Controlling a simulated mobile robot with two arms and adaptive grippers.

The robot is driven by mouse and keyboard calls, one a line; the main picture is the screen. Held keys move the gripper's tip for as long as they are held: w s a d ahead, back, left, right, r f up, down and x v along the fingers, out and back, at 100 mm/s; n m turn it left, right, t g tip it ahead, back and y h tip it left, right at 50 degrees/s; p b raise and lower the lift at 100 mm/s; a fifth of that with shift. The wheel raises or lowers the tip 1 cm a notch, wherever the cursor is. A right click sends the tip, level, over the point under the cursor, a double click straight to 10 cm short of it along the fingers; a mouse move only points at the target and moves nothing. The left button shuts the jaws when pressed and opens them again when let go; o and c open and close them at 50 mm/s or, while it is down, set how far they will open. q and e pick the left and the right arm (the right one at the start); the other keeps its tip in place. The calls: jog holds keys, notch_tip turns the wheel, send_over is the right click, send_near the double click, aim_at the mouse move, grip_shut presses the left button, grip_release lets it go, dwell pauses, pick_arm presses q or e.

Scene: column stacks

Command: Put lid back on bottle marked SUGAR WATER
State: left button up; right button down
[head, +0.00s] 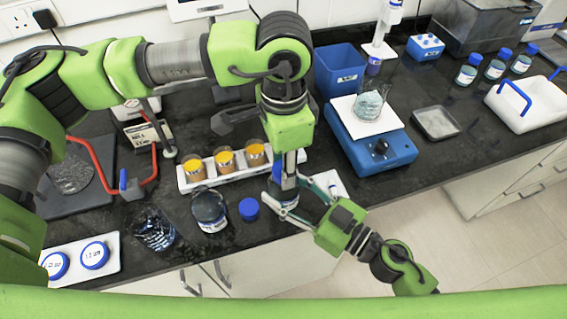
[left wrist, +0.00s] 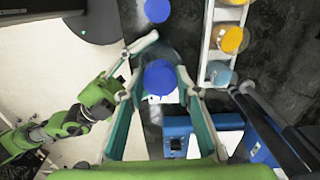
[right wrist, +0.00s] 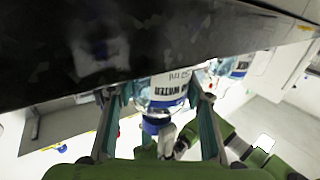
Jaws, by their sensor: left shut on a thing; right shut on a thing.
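The SUGAR WATER bottle (right wrist: 163,92) is between the fingers of my right gripper (right wrist: 157,92). Its label shows upside down in the right wrist view, with WATER readable. In the head view my right gripper (head: 289,204) is shut around the bottle (head: 281,187) at the counter's front edge. A blue lid (left wrist: 160,77) is held between the fingertips of my left gripper (left wrist: 159,80), right over the bottle's mouth. The lid (right wrist: 154,125) looks in line with the neck in the right wrist view. I cannot tell whether it is seated. My left arm partly hides the bottle in the head view.
An open bottle (head: 209,211) and a loose blue lid (head: 249,209) stand just left. A white rack (head: 227,174) with several orange-topped jars is behind. A glass beaker (head: 156,233) and a white tray with blue lids (head: 112,245) are at left. A blue stirrer (head: 383,149) stands right.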

pick_arm(q)
jog(key=shift+m, duration=0.3)
jog(key=o, duration=1.2)
jog(key=shift+r, duration=0.15)
jog(key=shift+r, duration=2.15)
